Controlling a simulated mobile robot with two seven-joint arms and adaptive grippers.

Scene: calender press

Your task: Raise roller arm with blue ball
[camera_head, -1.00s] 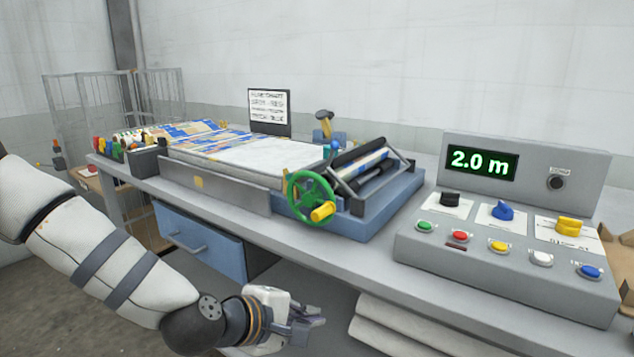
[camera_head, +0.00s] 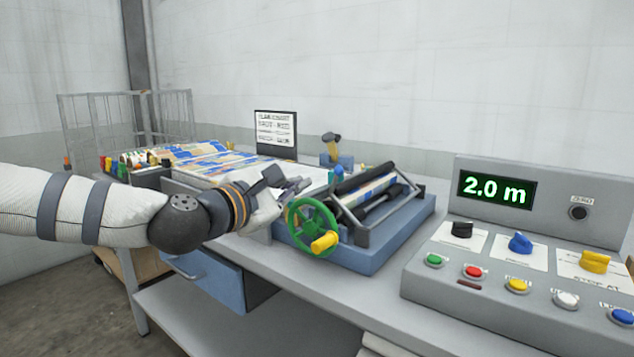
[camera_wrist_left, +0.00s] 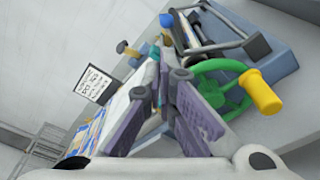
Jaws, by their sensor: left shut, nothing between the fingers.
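The small blue ball (camera_head: 338,170) sits at the back left end of the roller arm, behind the green handwheel (camera_head: 293,222). In the left wrist view the blue ball (camera_wrist_left: 166,20) shows just beyond my fingertips. The roller arm's dark frame (camera_head: 383,217) lies low over the blue press bed (camera_head: 375,258), with dark rollers in it. My left gripper (camera_head: 306,184) is shut and empty, in front of the ball and above the wheel's upper left. In the left wrist view my left gripper (camera_wrist_left: 166,78) points toward the ball, apart from it. My right gripper is out of view.
The yellow wheel handle (camera_head: 325,242) juts toward me close below the gripper. A control panel (camera_head: 440,285) with knobs and buttons stands right, its display (camera_head: 495,190) reading 2.0 m. A sign (camera_head: 275,132) and yellow-handled tool (camera_head: 332,150) stand behind.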

